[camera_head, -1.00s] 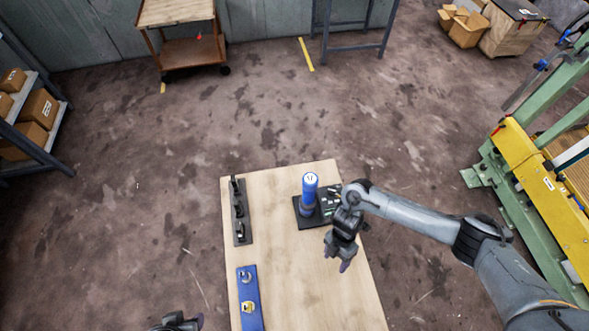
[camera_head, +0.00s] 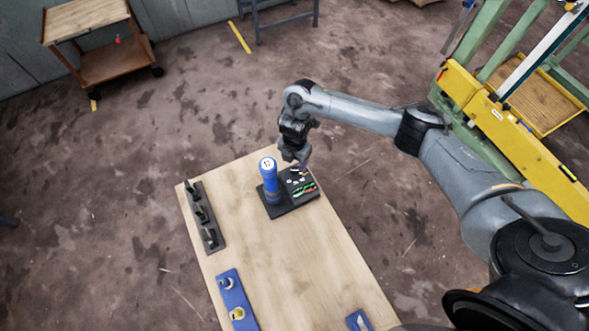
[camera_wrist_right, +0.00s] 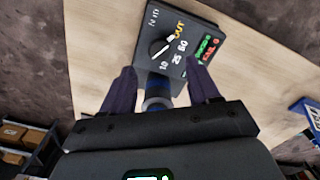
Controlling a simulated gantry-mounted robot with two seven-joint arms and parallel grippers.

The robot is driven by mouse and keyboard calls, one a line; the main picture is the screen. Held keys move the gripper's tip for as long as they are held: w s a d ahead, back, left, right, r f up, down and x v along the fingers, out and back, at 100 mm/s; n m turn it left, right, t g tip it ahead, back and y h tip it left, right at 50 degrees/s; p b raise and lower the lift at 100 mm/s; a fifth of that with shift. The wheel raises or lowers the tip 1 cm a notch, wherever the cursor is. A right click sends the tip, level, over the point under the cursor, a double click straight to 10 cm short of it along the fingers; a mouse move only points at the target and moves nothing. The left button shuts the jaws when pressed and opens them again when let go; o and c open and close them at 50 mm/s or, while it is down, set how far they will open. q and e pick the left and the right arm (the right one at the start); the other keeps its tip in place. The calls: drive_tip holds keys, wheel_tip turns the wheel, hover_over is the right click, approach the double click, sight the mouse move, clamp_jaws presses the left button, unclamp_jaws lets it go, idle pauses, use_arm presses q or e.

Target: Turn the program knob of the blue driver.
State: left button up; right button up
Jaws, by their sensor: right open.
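The blue driver (camera_head: 270,182) stands upright on a black base (camera_head: 283,207) at the far end of the wooden table. Beside it on the base is a dark panel with white, green and red markings. In the right wrist view, the program knob (camera_wrist_right: 164,49) is a dark dial with a white pointer among number labels on the black panel (camera_wrist_right: 205,17). My right gripper (camera_head: 298,160) is open above the panel's far side. In the wrist view, its two purple fingers (camera_wrist_right: 163,82) are apart, with part of the blue driver (camera_wrist_right: 157,88) between them. My left gripper is out of view.
A black rack (camera_head: 205,217) stands along the table's left edge. A blue strip with ring-like parts (camera_head: 232,297) lies nearer. Another blue item (camera_head: 359,321) is at the near right. The middle of the wooden table (camera_head: 285,265) is clear.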

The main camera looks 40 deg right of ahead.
sight(295, 170)
drive_tip(key=shift+f, duration=2.8)
drive_tip(key=shift+c, duration=0.4)
drive_tip(key=c, duration=1)
